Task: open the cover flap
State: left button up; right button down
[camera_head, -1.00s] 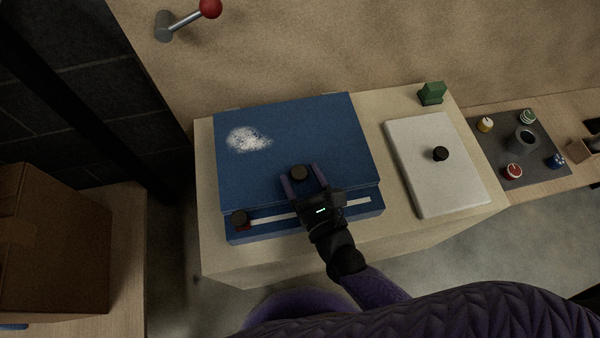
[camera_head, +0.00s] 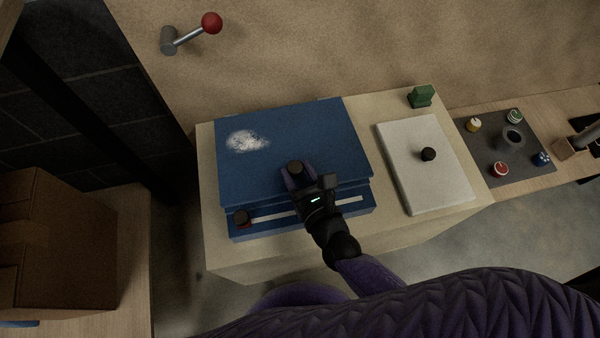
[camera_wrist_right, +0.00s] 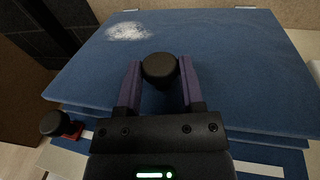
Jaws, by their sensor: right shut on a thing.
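The blue cover flap (camera_head: 327,135) has a white worn patch and lies nearly flat on a blue box (camera_head: 357,207) on the counter. Its black round knob (camera_head: 295,168) stands near the front edge; it also shows in the wrist view (camera_wrist_right: 159,69). My right gripper (camera_head: 297,174) is shut on this knob, with a purple finger on each side of it. In the wrist view, a narrow step shows between the flap's front edge and the box below; I cannot tell whether it is a gap. My left gripper is not in view.
A dark slider knob (camera_head: 241,217) sits at the left end of a white strip on the box front. A pale panel (camera_head: 447,187) with a black knob lies to the right. A red-ball lever (camera_head: 211,23) is on the back wall. A cardboard box (camera_head: 65,245) stands left.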

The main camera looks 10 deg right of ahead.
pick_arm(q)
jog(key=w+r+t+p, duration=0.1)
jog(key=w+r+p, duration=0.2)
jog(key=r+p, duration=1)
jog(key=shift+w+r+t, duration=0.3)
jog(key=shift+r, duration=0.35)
pick_arm(e)
jog(key=w+r+g, duration=0.4)
jog(key=w+r, duration=0.1)
jog(key=r, duration=0.4)
jog(key=shift+r+m+h, duration=0.3)
jog(key=shift+r+m, duration=0.05)
jog(key=shift+m, duration=0.05)
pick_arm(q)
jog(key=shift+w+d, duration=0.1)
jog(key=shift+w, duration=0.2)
pick_arm(e)
jog(key=shift+c, duration=1.1)
grip_release()
jog(key=shift+f, duration=0.1)
